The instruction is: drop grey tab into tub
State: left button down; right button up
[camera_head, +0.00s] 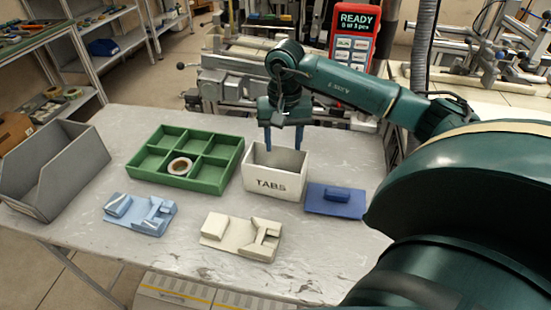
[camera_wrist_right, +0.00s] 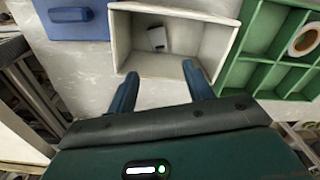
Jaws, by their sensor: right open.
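The white tub marked TABS (camera_head: 280,194) stands on the table; its open inside shows in the wrist view (camera_wrist_right: 200,42). A small grey tab (camera_wrist_right: 157,38) with a dark end lies inside it, near the wall at the top of the wrist view. The tub's front wall hides the tab in the head view. My right gripper (camera_head: 284,147) points down over the tub's far side. Its two blue fingers are apart with nothing between them, as the wrist view also shows (camera_wrist_right: 160,72). My left gripper is not in view.
A green divided tray (camera_head: 190,184) with a tape reel (camera_head: 180,167) stands left of the tub. A blue lidlike block (camera_head: 335,201) lies to its right. Light-blue (camera_head: 140,214) and cream fixtures (camera_head: 240,237) lie in front. A grey bin (camera_head: 50,170) stands far left.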

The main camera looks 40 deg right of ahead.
jog(key=shift+r, duration=0.1)
notch_tip(320, 180, up, 13)
jog(key=shift+p, duration=0.35)
dwell(0.5)
